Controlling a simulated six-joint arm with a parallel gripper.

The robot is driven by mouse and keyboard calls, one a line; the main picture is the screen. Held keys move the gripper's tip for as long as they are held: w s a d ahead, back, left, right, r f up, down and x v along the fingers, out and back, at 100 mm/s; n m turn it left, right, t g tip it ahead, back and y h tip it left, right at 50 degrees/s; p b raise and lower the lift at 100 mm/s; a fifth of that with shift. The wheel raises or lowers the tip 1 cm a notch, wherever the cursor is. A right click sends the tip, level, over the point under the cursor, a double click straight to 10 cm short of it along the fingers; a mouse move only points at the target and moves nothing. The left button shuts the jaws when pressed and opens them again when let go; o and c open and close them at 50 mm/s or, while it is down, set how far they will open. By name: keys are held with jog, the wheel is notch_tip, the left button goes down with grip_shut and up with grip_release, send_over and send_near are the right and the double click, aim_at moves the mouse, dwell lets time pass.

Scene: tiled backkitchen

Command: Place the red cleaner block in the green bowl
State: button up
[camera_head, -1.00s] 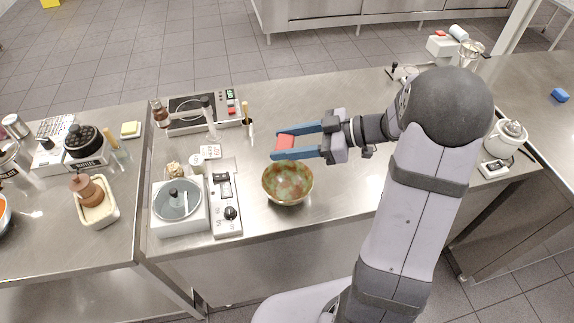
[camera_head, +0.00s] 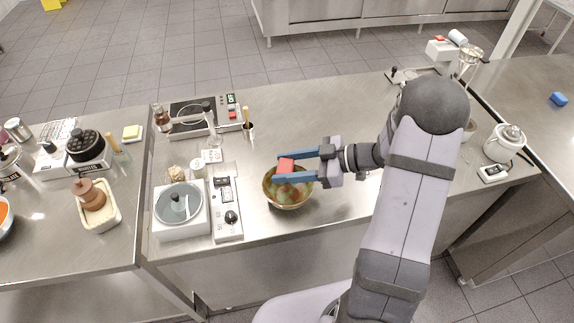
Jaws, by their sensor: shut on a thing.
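The red cleaner block (camera_head: 286,165) is between the blue fingers of my gripper (camera_head: 281,168), which is shut on it. The green bowl (camera_head: 288,200), mottled with reddish brown, stands on the steel counter near its front edge. My gripper comes in from the right, and the block shows over the bowl's far rim. The fingers hide part of the bowl's far side. I cannot tell how high the block is above the rim.
A white appliance with a round glass lid (camera_head: 178,204) and a control panel (camera_head: 227,203) stand left of the bowl. A hot plate device (camera_head: 203,114) and a small holder (camera_head: 248,131) are behind. The counter (camera_head: 330,218) right of the bowl is clear.

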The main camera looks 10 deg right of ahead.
jog(key=shift+f, duration=0.2)
jog(key=o, duration=1.2)
jog(key=shift+r, duration=0.2)
jog(key=b+v, duration=0.3)
jog(key=v, duration=0.9)
jog(key=shift+r, duration=0.15)
jog(key=shift+w, duration=0.1)
